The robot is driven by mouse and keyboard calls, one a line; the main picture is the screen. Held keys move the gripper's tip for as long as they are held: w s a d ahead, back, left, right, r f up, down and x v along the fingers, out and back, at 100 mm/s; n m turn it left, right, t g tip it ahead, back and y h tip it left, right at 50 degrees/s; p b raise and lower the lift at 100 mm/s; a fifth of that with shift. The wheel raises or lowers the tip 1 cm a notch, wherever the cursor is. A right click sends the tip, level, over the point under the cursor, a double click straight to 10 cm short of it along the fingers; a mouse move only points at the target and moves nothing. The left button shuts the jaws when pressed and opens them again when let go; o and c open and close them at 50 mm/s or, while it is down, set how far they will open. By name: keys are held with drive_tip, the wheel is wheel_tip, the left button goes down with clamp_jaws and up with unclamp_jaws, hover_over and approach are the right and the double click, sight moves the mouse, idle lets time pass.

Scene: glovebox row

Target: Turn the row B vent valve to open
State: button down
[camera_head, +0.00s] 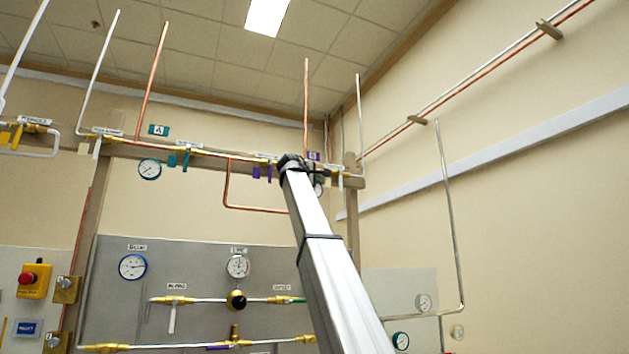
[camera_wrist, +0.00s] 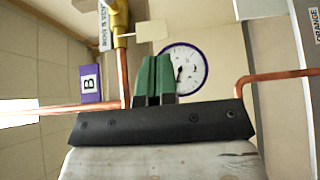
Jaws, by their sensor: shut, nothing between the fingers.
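The row B vent valve (camera_wrist: 120,22) shows at the top of the wrist view as a brass body on a copper pipe, beside a white label (camera_wrist: 104,25) reading as a row B vent. A cream paddle handle (camera_wrist: 151,31) sticks out from it to the right, across the line of the pipe. My gripper (camera_wrist: 153,62) has green fingers, shut together and empty. The fingertips are below the cream handle in the picture, with a visible gap. In the head view my arm reaches up to the right end of the valve rail and hides part of it.
A purple B sign (camera_wrist: 91,84) and a purple-rimmed gauge (camera_wrist: 184,70) flank the fingers. A copper pipe (camera_wrist: 275,77) lies to the right. Other valves with teal handles (camera_head: 172,160) and purple handles (camera_head: 257,172) hang along the rail. A grey gauge panel (camera_head: 215,268) stands below.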

sight(341, 180)
drive_tip(key=w+d, duration=0.5)
drive_tip(key=d, duration=0.3)
drive_tip(key=shift+w, duration=0.2)
drive_tip(key=shift+w+f, duration=0.1)
drive_tip(key=shift+w, duration=0.05)
